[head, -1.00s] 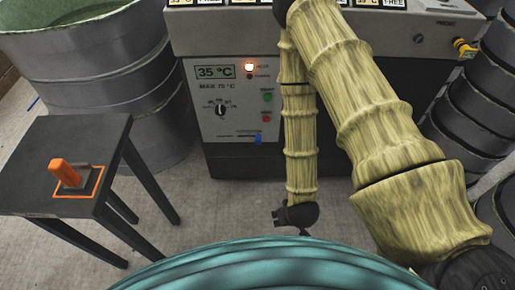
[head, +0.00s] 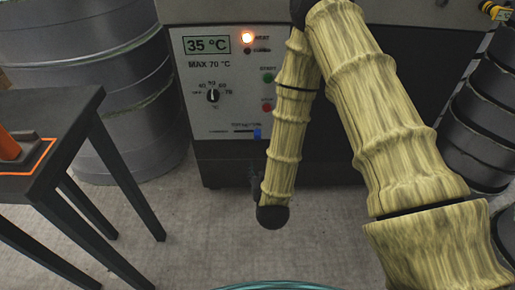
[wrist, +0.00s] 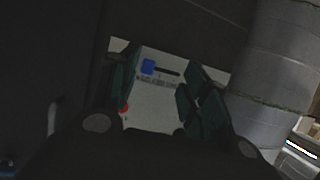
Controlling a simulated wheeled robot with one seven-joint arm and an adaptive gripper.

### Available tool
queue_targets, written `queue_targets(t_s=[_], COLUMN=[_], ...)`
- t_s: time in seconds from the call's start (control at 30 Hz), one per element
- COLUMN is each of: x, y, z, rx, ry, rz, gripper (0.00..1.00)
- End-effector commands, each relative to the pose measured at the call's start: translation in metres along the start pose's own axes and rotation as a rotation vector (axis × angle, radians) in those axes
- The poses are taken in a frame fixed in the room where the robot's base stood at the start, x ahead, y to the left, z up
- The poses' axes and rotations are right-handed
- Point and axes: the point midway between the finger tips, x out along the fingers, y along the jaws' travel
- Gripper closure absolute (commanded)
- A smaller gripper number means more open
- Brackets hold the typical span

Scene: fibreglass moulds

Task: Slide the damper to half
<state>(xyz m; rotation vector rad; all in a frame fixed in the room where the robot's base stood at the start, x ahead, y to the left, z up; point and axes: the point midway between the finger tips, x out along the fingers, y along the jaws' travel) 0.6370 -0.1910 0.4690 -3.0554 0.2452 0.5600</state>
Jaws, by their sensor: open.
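The damper is a small blue slider knob (head: 257,133) low on the pale control panel (head: 205,118), at the right end of a short dark horizontal slot. In the wrist view the panel appears turned over, and the blue knob (wrist: 148,67) sits at the left end of the slot (wrist: 170,73). My gripper (wrist: 160,88) is open and empty, its dark green fingers apart on either side of the knob and slot in that view. I see no contact with the knob. In the head view the gripper is hard to make out against the dark base.
A dark table (head: 70,103) with an orange-edged plate stands at the left. Grey drums (head: 120,100) stand behind it, and dark stacked rings (head: 470,130) are at the right. The panel's temperature dial (head: 213,95) and buttons lie above the slot. Floor before the machine is clear.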

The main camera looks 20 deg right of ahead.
Motion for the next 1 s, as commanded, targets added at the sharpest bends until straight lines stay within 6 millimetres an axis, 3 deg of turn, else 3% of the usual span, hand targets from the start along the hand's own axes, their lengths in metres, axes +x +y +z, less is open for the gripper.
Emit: queue_targets(t_s=[0.03, 0.4, 0.73, 1.0], x=[0.011, 0.039, 0.047, 0.082], y=[-0.001, -0.003, -0.001, 0.003], z=[0.009, -0.016, -0.028, -0.040], rx=[0.004, 0.023, 0.026, 0.027], ry=[0.042, 0.303, 0.364, 0.366], rz=[0.011, 0.096, 0.120, 0.121], gripper=[0.54, 0.54, 0.54, 0.54])
